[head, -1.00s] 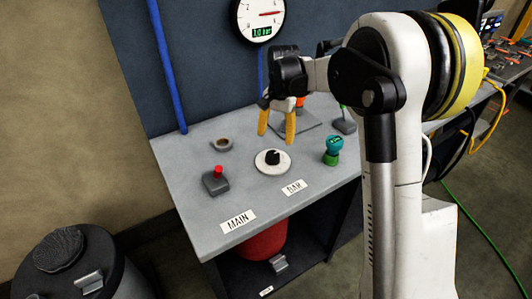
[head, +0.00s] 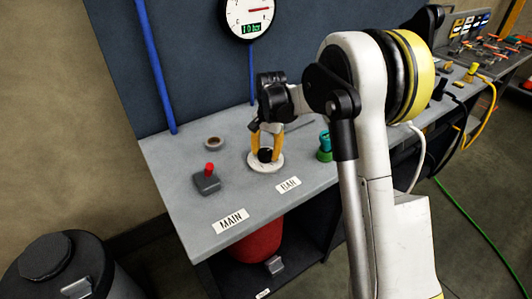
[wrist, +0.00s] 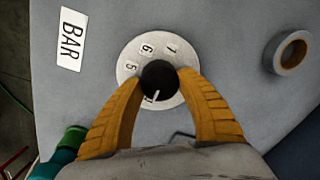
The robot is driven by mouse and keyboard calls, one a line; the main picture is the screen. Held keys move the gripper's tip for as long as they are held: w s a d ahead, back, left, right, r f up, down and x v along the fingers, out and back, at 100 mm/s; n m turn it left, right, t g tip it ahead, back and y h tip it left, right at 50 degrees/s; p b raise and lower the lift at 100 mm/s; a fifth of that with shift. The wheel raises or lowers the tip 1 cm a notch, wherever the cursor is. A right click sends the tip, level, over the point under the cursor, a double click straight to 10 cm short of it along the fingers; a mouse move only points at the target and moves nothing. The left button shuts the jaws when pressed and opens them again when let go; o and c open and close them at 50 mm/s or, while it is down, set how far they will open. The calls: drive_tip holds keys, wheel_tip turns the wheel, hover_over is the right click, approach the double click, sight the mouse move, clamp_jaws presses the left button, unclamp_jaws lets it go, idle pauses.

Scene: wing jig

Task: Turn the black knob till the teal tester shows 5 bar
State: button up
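The black knob (head: 265,155) sits on a white round dial (head: 277,167) on the grey bench; in the wrist view the knob (wrist: 158,78) covers the dial's middle. Its white mark points down, toward my gripper's palm. The digits 5, 6 and 7 show; those near the mark are mostly hidden. My gripper (head: 265,153) is lowered over the dial, its yellow fingers on either side of the knob, seemingly open with slight room. In the wrist view my gripper (wrist: 161,78) straddles it too. The teal tester (head: 325,138) stands on a green fitting to the right; its reading is not legible.
A wall gauge (head: 248,14) has a red needle and green digits. A red button on a grey box (head: 206,182), a tape-like ring (head: 214,143), and the MAIN label (head: 231,221) and BAR label (head: 288,185) are around the dial. The bench front is clear.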

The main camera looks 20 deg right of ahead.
drive_tip(key=shift+c, duration=1.1)
drive_tip(key=n+p, duration=0.1)
drive_tip(key=n, duration=0.3)
drive_tip(key=shift+n, duration=0.3)
drive_tip(key=shift+a+n+p, duration=0.1)
drive_tip(key=shift+n+p, duration=0.2)
drive_tip(key=shift+n, duration=1.8)
drive_tip(key=o, duration=1.2)
drive_tip(key=shift+w+r, duration=0.1)
